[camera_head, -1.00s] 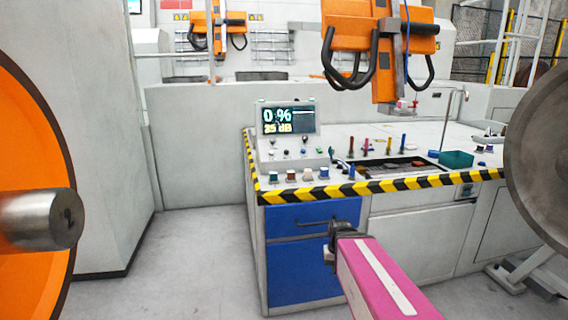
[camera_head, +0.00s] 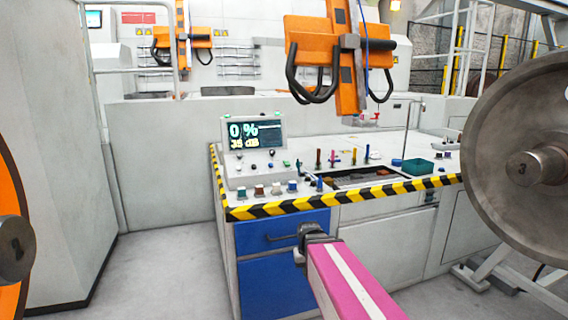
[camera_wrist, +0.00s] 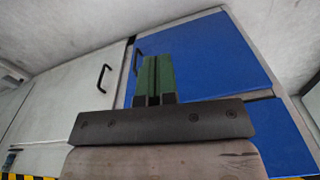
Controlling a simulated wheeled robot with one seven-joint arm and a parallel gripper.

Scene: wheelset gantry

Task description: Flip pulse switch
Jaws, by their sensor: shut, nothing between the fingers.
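The control console (camera_head: 254,159) stands on the left end of the workbench, with a lit screen (camera_head: 255,134) and a row of small knobs and switches (camera_head: 240,168) below it. Which one is the pulse switch I cannot tell at this size. My gripper (camera_head: 303,243) is in front of the bench's blue drawers, below the striped edge and apart from the console. In the wrist view my gripper (camera_wrist: 153,80) shows green fingers closed together with nothing between them, in front of the blue drawer front (camera_wrist: 205,60).
A yellow-black striped edge (camera_head: 340,197) runs along the bench front. A sunken tray (camera_head: 368,178), upright tools and a green bin (camera_head: 420,167) are right of the console. Large wheels flank the view (camera_head: 500,130). An orange hoist (camera_head: 345,50) hangs above. Floor is clear at left.

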